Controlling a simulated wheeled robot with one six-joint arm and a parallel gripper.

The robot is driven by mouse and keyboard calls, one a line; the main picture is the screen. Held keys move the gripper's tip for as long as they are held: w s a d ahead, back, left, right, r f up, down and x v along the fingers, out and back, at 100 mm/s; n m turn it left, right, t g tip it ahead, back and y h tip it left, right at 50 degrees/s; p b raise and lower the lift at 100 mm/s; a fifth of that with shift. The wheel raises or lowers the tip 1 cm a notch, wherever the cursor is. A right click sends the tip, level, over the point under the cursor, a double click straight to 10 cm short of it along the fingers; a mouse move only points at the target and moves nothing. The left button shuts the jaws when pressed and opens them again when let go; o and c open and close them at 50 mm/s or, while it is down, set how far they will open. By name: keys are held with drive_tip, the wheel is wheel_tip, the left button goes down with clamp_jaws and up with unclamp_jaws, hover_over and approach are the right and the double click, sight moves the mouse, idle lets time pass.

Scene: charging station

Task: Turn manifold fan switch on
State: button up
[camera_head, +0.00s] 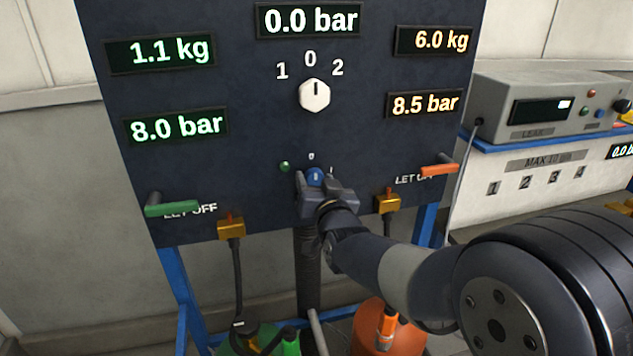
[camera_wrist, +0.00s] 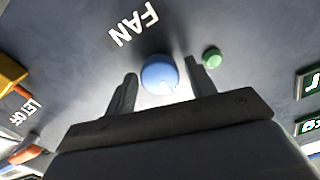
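The blue fan switch (camera_head: 315,176) is a round knob low in the middle of the dark panel, partly hidden behind my gripper in the head view. In the wrist view the blue knob (camera_wrist: 160,74) sits below the label FAN. My gripper (camera_head: 316,184) is at the panel with its fingers on either side of the knob. In the wrist view the gripper (camera_wrist: 160,88) is open, with a visible gap between each finger and the knob.
A white selector knob (camera_head: 314,95) sits higher on the panel, under several digital displays. A green lever (camera_head: 172,209) is at lower left and an orange lever (camera_head: 439,170) at lower right. Brass fittings (camera_head: 231,226) with hoses project below.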

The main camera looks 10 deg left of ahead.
drive_tip(key=c, duration=0.8)
drive_tip(key=shift+f+m+b, duration=0.15)
drive_tip(key=shift+m+b, duration=0.25)
drive_tip(key=shift+b, duration=0.5)
drive_tip(key=m+b, duration=0.2)
drive_tip(key=b, duration=0.1)
drive_tip(key=shift+f+b, duration=0.15)
drive_tip(key=shift+b, duration=0.2)
drive_tip(key=m+b, duration=0.3)
drive_tip(key=b, duration=0.2)
drive_tip(key=shift+m, duration=0.4)
drive_tip(key=m+b, duration=0.4)
drive_tip(key=m, duration=0.3)
drive_tip(key=m+b, duration=0.1)
drive_tip(key=m, duration=0.1)
drive_tip(key=m+b, duration=0.1)
drive_tip(key=m, duration=0.1)
drive_tip(key=shift+r, duration=0.3)
drive_tip(key=shift+m, duration=0.3)
